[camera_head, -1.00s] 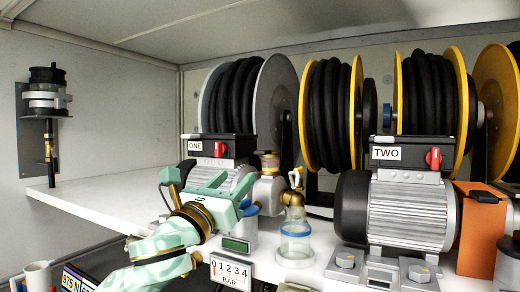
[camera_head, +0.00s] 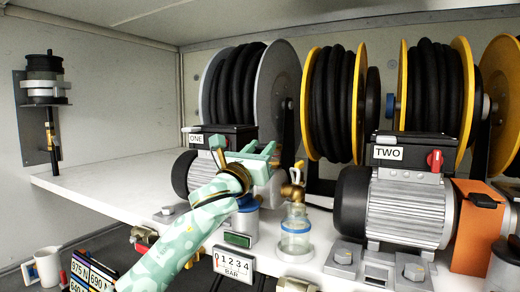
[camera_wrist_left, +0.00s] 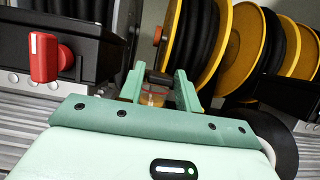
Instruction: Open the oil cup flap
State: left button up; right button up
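My left gripper (camera_head: 266,153) is in front of the pump unit labelled ONE, pointing away toward the hose reels. In the left wrist view its two green fingers (camera_wrist_left: 160,82) stand apart with a gap between them. An amber oil cup (camera_wrist_left: 153,97) shows in that gap, a little beyond the fingers, partly hidden by the gripper body. A dark piece at its top (camera_wrist_left: 160,77) looks like the flap; I cannot tell whether it is open or touched. In the head view the gripper hides the cup. My right gripper is not in view.
A black box with a red switch (camera_wrist_left: 47,57) is left of the gripper. A brass tap (camera_head: 293,190) above a glass jar (camera_head: 295,232) stands right of it. Motor TWO (camera_head: 405,210) is further right. Hose reels (camera_head: 335,105) stand behind. The shelf's left side (camera_head: 110,180) is clear.

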aim_at(264, 145)
pick_arm(q)
grip_shut()
jog(key=shift+r, duration=0.1)
notch_tip(264, 145, up, 3)
jog(key=g+y, duration=0.1)
jog(key=g, duration=0.2)
jog(key=shift+w, duration=0.15)
jog(key=shift+w+d+r+g+y, duration=0.2)
jog(key=shift+r+g+y, duration=0.15)
jog(key=shift+g, duration=0.25)
jog(key=shift+w+d+r+g+y, duration=0.1)
jog(key=shift+w+r+g+y, duration=0.15)
jog(key=shift+r+g, duration=0.3)
jog(key=shift+w+r+g, duration=0.15)
jog(key=shift+r+g, duration=0.05)
jog(key=shift+g, duration=0.35)
